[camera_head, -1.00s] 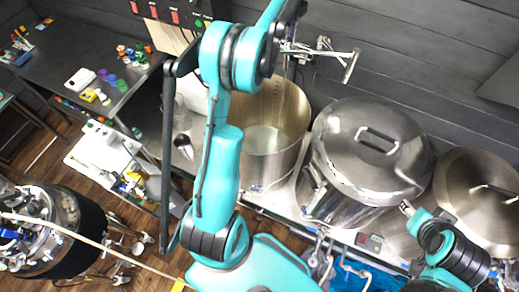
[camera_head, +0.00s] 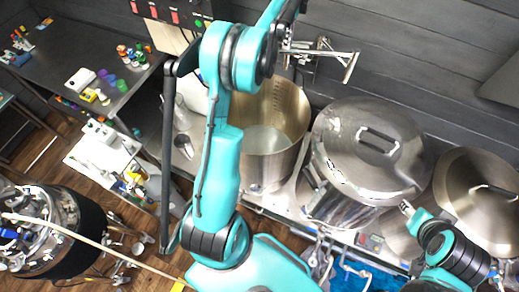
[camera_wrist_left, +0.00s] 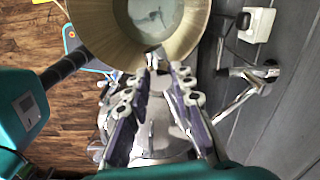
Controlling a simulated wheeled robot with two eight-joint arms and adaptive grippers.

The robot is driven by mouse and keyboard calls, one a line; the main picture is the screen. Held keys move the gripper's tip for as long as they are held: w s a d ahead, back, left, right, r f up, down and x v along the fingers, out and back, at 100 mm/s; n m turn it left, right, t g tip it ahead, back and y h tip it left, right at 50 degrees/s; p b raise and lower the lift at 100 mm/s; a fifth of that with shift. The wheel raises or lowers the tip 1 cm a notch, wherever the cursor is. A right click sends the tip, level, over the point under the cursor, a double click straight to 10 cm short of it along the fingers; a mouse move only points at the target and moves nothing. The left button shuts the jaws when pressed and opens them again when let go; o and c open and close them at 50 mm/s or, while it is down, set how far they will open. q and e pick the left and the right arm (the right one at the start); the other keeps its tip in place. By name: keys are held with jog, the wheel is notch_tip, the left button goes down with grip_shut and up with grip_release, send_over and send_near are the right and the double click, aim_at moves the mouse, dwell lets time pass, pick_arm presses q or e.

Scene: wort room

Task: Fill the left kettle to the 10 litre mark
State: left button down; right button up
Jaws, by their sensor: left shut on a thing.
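The left kettle (camera_head: 288,110) is open and steel, with level marks inside its wall. Pale, rippled water (camera_wrist_left: 150,18) lies in it, well below the rim; I cannot read the level against the marks. The metal tap (camera_head: 325,50) is on the wall behind the kettles and shows at the right in the left wrist view (camera_wrist_left: 243,95). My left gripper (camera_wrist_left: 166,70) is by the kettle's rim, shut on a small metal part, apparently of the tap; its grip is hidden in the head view. My right arm (camera_head: 452,250) is at lower right; its jaws are unclear.
A lidded kettle (camera_head: 370,150) stands close to the right of the open one, and another lidded kettle (camera_head: 480,195) is farther right. A small steel jug (camera_head: 185,146) stands left of the open kettle. A dark table (camera_head: 75,50) with small coloured items is at the upper left.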

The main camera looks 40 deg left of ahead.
pick_arm(q)
jog(key=shift+n, duration=0.4)
jog(key=c, duration=1.2)
grip_release()
notch_tip(320, 180, up, 12)
jog(key=s+d+f+n+t+b, duration=0.25)
jog(key=s+d+f+b, duration=0.25)
jog(key=d+f+b, duration=0.35)
jog(key=s+d+f+n+t+b, duration=0.1)
jog(key=s+d+f+n+b, duration=0.4)
jog(key=f+b, duration=0.55)
jog(key=s+d+f+n+t+b, duration=0.1)
jog(key=s+d+f+b, duration=0.2)
jog(key=f, duration=0.7)
jog(key=s+d+f+n+t+b, duration=0.1)
jog(key=s+d+f+n+b, duration=0.1)
jog(key=s+f+b, duration=0.6)
jog(key=s+d+f+n+t+b, duration=0.1)
jog(key=s+d+f+b, duration=0.3)
jog(key=f, duration=0.9)
jog(key=shift+s+d+f+n+t+b, duration=0.1)
jog(key=shift+s+f+n+t+b, duration=0.1)
jog(key=shift+s+n+b, duration=0.45)
jog(key=shift+s+f+t+b, duration=0.2)
jog(key=shift+s+b, duration=0.15)
jog(key=shift+s, duration=0.6)
